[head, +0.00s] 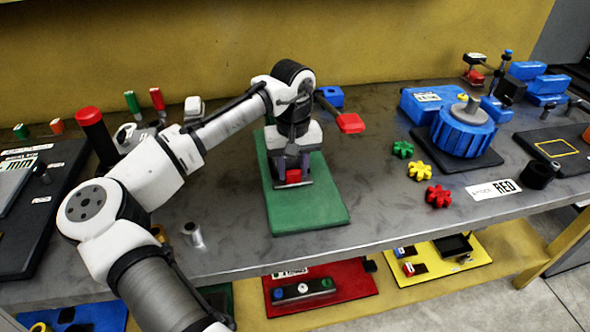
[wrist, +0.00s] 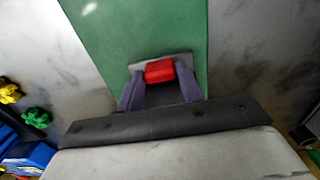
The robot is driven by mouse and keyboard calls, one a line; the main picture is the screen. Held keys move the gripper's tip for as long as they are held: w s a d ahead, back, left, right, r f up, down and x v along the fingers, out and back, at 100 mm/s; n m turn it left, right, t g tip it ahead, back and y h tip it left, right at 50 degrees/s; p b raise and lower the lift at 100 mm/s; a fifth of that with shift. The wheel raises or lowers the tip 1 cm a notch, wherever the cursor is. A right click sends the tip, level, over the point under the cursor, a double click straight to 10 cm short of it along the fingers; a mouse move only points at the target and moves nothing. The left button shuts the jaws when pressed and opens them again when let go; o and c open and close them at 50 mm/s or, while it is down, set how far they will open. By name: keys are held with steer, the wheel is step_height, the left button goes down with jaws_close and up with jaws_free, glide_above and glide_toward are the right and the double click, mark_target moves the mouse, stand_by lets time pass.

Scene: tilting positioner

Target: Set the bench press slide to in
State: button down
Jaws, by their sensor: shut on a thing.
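The bench press stands on a green mat (head: 312,210) in the middle of the bench, mostly hidden behind my arm in the head view. A red block-shaped part (head: 293,176), which looks like the slide's handle, sits low at the front of the press. My gripper (head: 294,172) points down over it. In the wrist view the red part (wrist: 159,71) is between the two finger ends of my gripper (wrist: 160,88), and the fingers are shut on it. A grey plate (wrist: 188,60) shows behind it. How far in or out the slide stands, I cannot tell.
A red-ended lever (head: 350,123) sticks out right of my wrist. Green, yellow and red gear knobs (head: 438,196) lie to the right, near a blue positioner (head: 463,130). A small metal cylinder (head: 193,235) stands left. The mat's front part is clear.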

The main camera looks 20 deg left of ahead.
steer(key=c, duration=0.9)
jaws_free()
steer(key=shift+r, duration=0.15)
step_height(320, 180, up, 14)
steer(key=shift+f+b, duration=0.2)
steer(key=shift+b, duration=0.4)
